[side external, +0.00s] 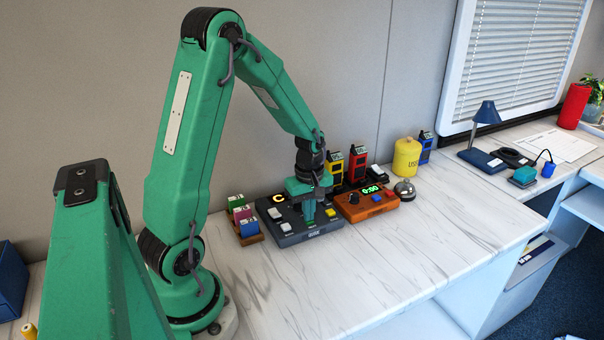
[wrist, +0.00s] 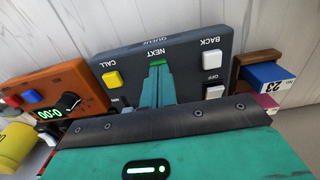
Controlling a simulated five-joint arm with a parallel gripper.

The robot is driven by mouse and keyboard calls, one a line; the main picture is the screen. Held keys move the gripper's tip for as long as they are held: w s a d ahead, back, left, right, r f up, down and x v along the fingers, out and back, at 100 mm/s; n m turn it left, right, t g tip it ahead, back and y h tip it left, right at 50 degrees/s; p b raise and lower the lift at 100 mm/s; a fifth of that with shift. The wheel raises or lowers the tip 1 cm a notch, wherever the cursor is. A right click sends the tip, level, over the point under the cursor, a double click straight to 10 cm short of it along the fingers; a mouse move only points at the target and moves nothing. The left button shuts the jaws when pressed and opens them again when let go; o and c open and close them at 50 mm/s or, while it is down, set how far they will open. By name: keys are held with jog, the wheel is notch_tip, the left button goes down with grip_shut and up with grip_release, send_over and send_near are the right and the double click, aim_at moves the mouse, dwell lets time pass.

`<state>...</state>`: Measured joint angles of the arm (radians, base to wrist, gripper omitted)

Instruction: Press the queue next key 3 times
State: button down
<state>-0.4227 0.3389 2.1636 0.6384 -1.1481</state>
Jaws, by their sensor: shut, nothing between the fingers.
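The queue box (side external: 290,238) is a dark grey panel on the marble counter, with a small lit display (side external: 278,198) that reads like a C. In the wrist view the panel (wrist: 205,72) has a green NEXT key (wrist: 157,62), a yellow CALL key (wrist: 112,79), a white BACK key (wrist: 211,61) and another white key (wrist: 215,90). My gripper (wrist: 156,70) is shut and empty, its tips at the near edge of the green key and partly covering it. In the side view my gripper (side external: 309,222) points down over the panel. Whether the tips touch the key cannot be told.
An orange timer box (side external: 372,211) reading 0:00 stands close on the right, with a bell (side external: 404,190) beyond it. A yellow canister (side external: 406,158) stands behind. The front of the counter is clear.

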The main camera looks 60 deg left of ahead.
jog(key=shift+f, duration=0.7)
jog(key=shift+s, duration=0.1)
jog(key=shift+r, duration=0.15)
notch_tip(320, 180, up, 14)
jog(key=shift+w+r, duration=0.2)
dwell(3.0)
jog(key=s+d+r+m+t, duration=0.2)
jog(key=s+d+r+m, duration=0.1)
jog(key=s+d+m, duration=0.2)
jog(key=s+d+r+m+t, duration=0.3)
jog(key=s+d+m, duration=0.3)
jog(key=d+m, duration=0.4)
jog(key=r+m, duration=0.1)
jog(key=m, duration=0.2)
jog(key=shift+t, duration=0.3)
jog(key=shift+r, duration=0.15)
